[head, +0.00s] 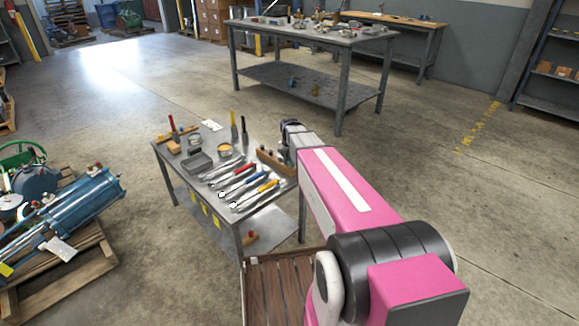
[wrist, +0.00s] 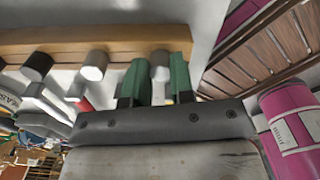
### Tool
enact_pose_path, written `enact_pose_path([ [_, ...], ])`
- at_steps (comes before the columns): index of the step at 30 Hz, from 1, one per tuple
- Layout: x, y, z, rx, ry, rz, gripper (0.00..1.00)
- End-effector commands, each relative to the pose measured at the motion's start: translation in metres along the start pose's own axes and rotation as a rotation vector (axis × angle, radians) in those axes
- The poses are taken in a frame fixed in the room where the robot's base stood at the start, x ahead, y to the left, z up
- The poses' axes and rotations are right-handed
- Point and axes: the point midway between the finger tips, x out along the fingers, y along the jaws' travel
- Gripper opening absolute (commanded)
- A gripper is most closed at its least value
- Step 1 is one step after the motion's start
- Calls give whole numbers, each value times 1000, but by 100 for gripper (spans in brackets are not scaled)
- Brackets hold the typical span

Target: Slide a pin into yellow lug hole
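A wooden rack (wrist: 120,40) with several short pins lies across the top of the wrist view. One pin (wrist: 94,66) has a pale end and another (wrist: 38,66) a dark end. My gripper (wrist: 157,82) has green fingers, one on each side of a pale pin (wrist: 160,60). The fingers appear apart, and I see no clear grip on that pin. In the head view the rack (head: 276,163) stands at the right edge of the small metal table (head: 192,176), where my arm hides the gripper. I cannot make out a yellow lug hole.
Screwdrivers, an orange-filled tin (head: 225,150) and several coloured-handled tools crowd the small table. A blue cylinder machine (head: 70,212) lies on a pallet (head: 65,285) at left. A larger workbench (head: 310,36) stands behind. Floor between the pallet and small table is clear.

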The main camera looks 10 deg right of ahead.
Motion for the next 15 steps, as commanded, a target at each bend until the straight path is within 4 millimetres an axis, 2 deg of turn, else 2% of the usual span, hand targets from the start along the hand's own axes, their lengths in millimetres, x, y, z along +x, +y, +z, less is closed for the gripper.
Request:
enact_pose_path([
  [15, -6, 0, 0, 0, 0, 0, 0],
])
